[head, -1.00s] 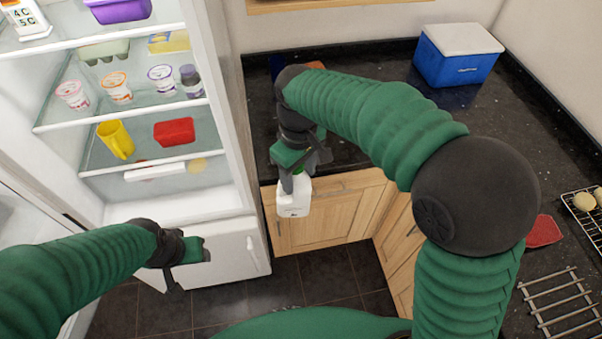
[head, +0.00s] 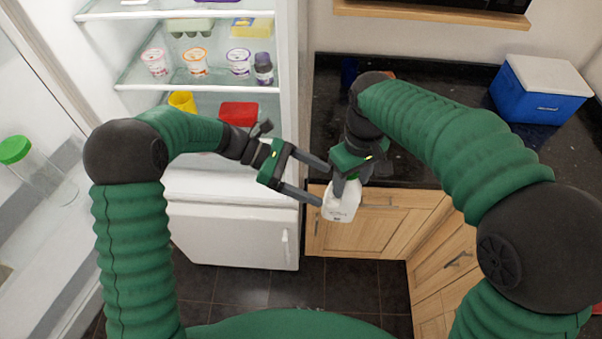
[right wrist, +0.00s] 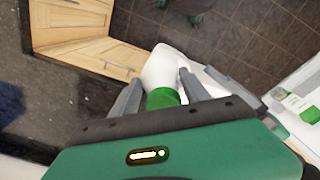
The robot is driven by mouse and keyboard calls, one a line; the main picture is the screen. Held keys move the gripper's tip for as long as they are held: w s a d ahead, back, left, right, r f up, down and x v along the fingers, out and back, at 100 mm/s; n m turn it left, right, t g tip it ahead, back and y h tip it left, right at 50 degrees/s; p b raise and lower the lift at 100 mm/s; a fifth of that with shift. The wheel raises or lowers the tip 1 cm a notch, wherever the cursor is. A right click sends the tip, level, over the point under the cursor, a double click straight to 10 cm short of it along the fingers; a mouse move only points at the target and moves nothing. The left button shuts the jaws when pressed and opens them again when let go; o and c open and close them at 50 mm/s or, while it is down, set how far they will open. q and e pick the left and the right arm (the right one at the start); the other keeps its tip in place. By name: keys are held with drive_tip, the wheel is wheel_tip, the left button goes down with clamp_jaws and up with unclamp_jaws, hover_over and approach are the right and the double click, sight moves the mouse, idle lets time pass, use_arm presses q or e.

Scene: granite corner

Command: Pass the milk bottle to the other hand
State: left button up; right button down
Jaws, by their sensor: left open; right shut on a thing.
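The milk bottle (head: 341,204) is white with a green cap and hangs upright in the head view. My right gripper (head: 349,182) is shut on it near the top. In the right wrist view the bottle's white body (right wrist: 160,68) and green cap (right wrist: 162,98) show between the fingers of the right gripper (right wrist: 160,92). My left gripper (head: 324,184) is open, its two fingers pointing right at the bottle. The lower fingertip is close to the bottle's left side. I cannot tell whether it touches.
The open fridge (head: 230,215) stands at left with pots, a yellow cup (head: 183,101) and a red box (head: 238,114) on its shelves. A dark counter (head: 430,130) with a blue cooler (head: 540,100) lies behind. Wooden cabinets (head: 385,225) are below the bottle.

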sight(347, 194)
use_arm(q)
drive_tip(key=x, duration=0.7)
drive_tip(key=shift+w+d+f, duration=0.2)
drive_tip(key=shift+d, duration=0.2)
use_arm(e)
drive_tip(key=shift+w+d+f, duration=0.1)
drive_tip(key=shift+w+d, duration=0.2)
use_arm(q)
drive_tip(key=shift+s+d+f, duration=0.15)
drive_tip(key=shift+d+f, duration=0.05)
drive_tip(key=shift+d, duration=0.25)
use_arm(e)
drive_tip(key=shift+s, duration=0.1)
use_arm(q)
drive_tip(key=shift+a, duration=0.1)
use_arm(e)
drive_tip(key=shift+a, duration=0.2)
use_arm(q)
drive_tip(key=shift+c, duration=0.4)
drive_tip(key=shift+c, duration=1.2)
clamp_jaws()
use_arm(e)
drive_tip(key=shift+s, duration=0.1)
drive_tip(key=shift+c, duration=2.3)
unclamp_jaws()
